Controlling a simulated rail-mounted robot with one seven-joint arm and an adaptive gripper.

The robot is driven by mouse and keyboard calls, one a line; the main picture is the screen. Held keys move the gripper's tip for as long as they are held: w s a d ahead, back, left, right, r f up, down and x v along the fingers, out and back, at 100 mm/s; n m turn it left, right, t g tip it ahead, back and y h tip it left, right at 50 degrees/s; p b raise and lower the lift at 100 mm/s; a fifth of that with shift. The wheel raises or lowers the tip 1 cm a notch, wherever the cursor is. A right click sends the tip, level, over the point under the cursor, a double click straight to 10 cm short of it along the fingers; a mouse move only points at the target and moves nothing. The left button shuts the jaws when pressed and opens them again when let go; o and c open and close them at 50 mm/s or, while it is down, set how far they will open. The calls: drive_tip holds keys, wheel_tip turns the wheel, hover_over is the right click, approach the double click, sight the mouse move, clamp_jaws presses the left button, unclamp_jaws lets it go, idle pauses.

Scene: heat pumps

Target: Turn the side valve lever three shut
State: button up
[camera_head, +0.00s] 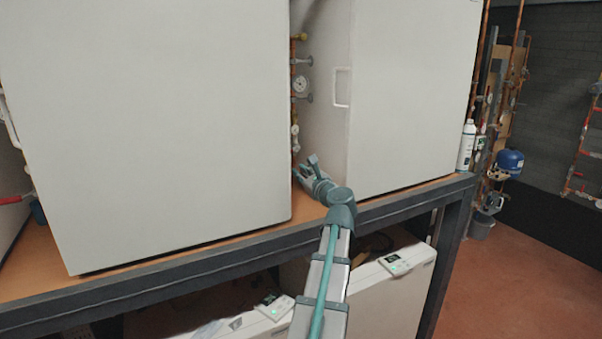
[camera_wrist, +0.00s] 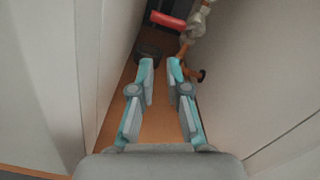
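My gripper (camera_wrist: 161,72) is open and empty in the wrist view. Its two fingers point into the narrow gap between two white cabinets. Just beyond the fingertips is a red lever (camera_wrist: 168,20), lying crosswise near a metal valve on a copper pipe (camera_wrist: 193,30). The fingers do not appear to touch the lever. In the head view my gripper (camera_head: 307,170) is at the mouth of the gap, low over the orange shelf; the red lever does not show clearly there. I cannot read which lever is number three.
The left cabinet (camera_head: 150,120) and right cabinet (camera_head: 405,90) wall in the gap closely. Copper pipework with a gauge (camera_head: 300,84) rises between them. Another red lever (camera_head: 14,200) sticks out at far left. A white bottle (camera_head: 466,145) stands at the shelf's right end.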

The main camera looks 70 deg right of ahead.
drive_tip(key=shift+o, duration=0.2)
drive_tip(key=shift+s, duration=0.1)
drive_tip(key=s+d+p+v, duration=0.1)
drive_tip(key=v, duration=1.4)
drive_tip(key=shift+s+d+r+p, duration=0.3)
drive_tip(key=shift+d+r+p, duration=0.05)
drive_tip(key=shift+d, duration=0.05)
idle(0.3)
